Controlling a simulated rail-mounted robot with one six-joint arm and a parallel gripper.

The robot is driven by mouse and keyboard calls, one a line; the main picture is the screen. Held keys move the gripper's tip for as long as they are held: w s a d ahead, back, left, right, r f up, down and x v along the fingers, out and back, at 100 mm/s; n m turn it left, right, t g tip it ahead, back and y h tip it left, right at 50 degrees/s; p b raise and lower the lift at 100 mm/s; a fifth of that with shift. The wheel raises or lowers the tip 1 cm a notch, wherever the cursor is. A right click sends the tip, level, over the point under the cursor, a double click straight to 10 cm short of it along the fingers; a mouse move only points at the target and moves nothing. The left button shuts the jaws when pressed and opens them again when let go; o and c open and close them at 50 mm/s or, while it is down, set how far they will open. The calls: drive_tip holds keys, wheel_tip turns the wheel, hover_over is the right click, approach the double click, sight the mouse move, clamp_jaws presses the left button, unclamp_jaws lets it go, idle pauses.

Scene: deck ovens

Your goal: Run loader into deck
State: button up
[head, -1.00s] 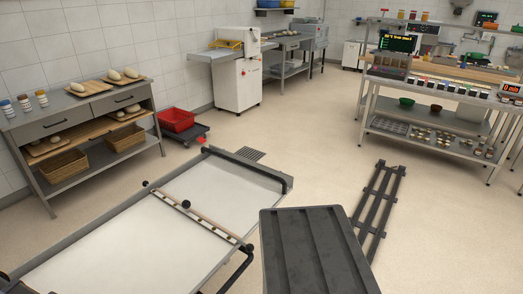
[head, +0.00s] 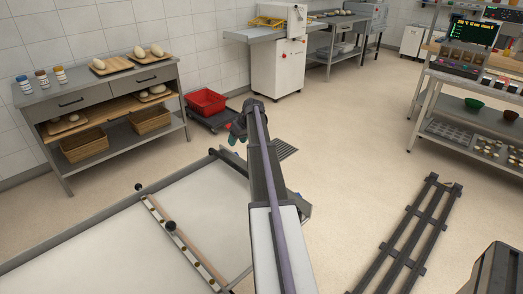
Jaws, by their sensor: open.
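The loader (head: 90,258) is a long grey-framed bed with a white belt at the lower left of the head view. A wooden crossbar (head: 185,250) with dark knobs lies across it. My arm reaches from the bottom of the view over the loader's right end and hides part of its frame. My gripper (head: 236,137) is small and partly hidden at the arm's far end, beyond the loader's far edge in the picture. It is open, and I see nothing held in it. The oven deck is not in view.
A grey bench (head: 105,105) with loaves and baskets stands at the left wall. A red crate (head: 205,102) sits on a low dolly behind my gripper. A dark slatted frame (head: 407,240) lies on the floor at the right. The floor between it and my arm is clear.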

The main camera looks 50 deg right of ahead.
sight(226, 158)
drive_tip(key=b+x, duration=0.3)
drive_tip(key=a+b+x, duration=0.1)
drive_tip(key=b+x, duration=0.2)
drive_tip(key=x, duration=0.1)
drive_tip(key=b+x, duration=0.4)
drive_tip(key=shift+w+a, duration=0.15)
drive_tip(key=shift+a, duration=0.15)
drive_tip(key=shift+r, duration=0.25)
drive_tip(key=shift+c, duration=0.3)
clamp_jaws()
